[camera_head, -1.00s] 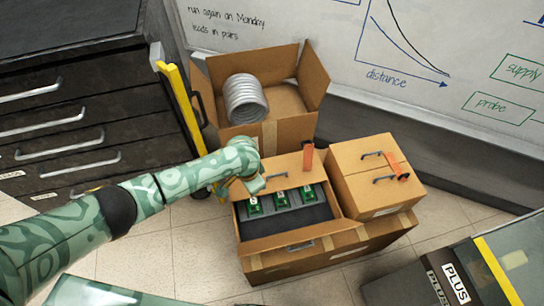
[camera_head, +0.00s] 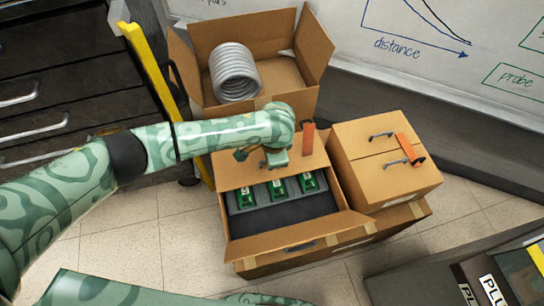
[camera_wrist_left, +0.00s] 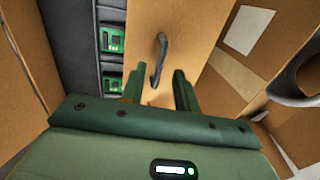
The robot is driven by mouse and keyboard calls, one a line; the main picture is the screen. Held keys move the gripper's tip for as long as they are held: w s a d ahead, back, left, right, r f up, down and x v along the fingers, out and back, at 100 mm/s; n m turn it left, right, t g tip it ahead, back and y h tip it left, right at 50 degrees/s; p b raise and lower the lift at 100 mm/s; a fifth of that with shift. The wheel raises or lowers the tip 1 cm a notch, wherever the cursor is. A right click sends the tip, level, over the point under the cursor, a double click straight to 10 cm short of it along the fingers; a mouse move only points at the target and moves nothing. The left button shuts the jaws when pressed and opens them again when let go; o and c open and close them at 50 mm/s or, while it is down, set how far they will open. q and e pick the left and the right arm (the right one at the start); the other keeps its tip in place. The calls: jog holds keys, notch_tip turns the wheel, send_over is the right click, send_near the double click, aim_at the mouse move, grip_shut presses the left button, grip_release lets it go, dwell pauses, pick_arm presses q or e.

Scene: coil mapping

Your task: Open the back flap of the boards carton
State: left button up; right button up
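The boards carton (camera_head: 330,229) stands open on the floor in the middle, with green boards (camera_head: 275,188) in a dark insert. Its tan back flap (camera_head: 232,172) lies over the rear part of the opening and bears an orange tag (camera_head: 307,138). In the left wrist view the flap (camera_wrist_left: 140,30) shows a dark handle (camera_wrist_left: 158,60). My left gripper (camera_head: 275,160) is over the flap; its two fingers are apart in the wrist view (camera_wrist_left: 160,88), with the handle just beyond the tips. Whether they touch the flap is unclear. My right gripper is not seen.
An open carton with a metal coil (camera_head: 233,72) stands behind. A yellow-edged upright (camera_head: 160,85) and a drawer cabinet (camera_head: 30,125) are at left. Free floor (camera_head: 470,205) shows at right.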

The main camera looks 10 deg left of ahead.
pick_arm(q)
jog(key=shift+w+f+b, duration=0.2)
jog(key=shift+f+b, duration=0.1)
jog(key=shift+f, duration=0.55)
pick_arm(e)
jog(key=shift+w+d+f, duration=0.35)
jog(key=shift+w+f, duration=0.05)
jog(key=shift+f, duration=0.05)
pick_arm(q)
grip_shut()
jog(key=shift+a+r, duration=0.1)
jog(key=shift+r, duration=0.05)
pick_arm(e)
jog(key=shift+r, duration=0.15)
